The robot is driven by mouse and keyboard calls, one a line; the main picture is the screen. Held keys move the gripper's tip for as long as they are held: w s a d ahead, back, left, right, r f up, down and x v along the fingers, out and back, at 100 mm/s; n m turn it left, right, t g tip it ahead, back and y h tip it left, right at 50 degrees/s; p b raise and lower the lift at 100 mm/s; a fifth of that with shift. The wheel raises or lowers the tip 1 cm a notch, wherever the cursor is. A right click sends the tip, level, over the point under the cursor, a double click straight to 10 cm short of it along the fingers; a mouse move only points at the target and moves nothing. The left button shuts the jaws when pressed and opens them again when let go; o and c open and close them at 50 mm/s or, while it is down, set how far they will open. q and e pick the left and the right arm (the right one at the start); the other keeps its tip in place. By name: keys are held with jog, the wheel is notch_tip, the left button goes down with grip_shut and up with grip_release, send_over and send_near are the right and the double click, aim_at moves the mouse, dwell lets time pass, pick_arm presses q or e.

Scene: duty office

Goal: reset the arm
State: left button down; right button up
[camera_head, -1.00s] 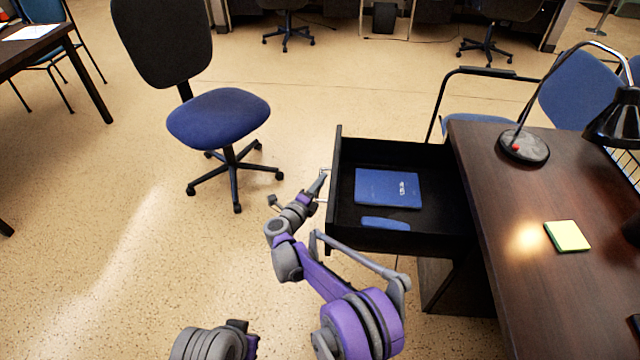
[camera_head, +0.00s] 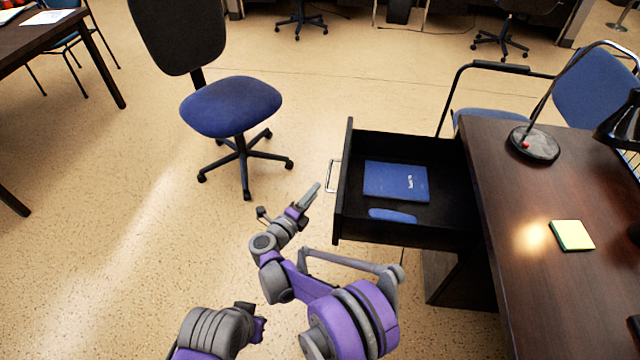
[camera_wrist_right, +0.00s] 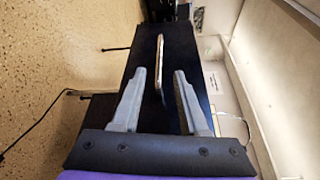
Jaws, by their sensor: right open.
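My right gripper (camera_head: 309,199) is just left of the open drawer's front, apart from the metal drawer handle (camera_head: 332,176). In the right wrist view its two grey fingers (camera_wrist_right: 160,98) are spread, and the handle (camera_wrist_right: 159,62) shows between and beyond them. The black drawer (camera_head: 342,190) is pulled out of the desk and holds a blue book (camera_head: 395,181) and a smaller blue item (camera_head: 392,215). Part of my left arm shows at the bottom of the head view; its fingers are not visible.
The dark desk (camera_head: 500,240) at right bears a lamp (camera_head: 535,144) and yellow sticky notes (camera_head: 572,235). A blue office chair (camera_head: 232,106) stands at upper left. Another table (camera_head: 60,45) is at far left.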

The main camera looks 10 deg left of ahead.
jog(key=shift+s+a, duration=0.1)
jog(key=shift+s, duration=0.3)
jog(key=shift+w+r, duration=0.1)
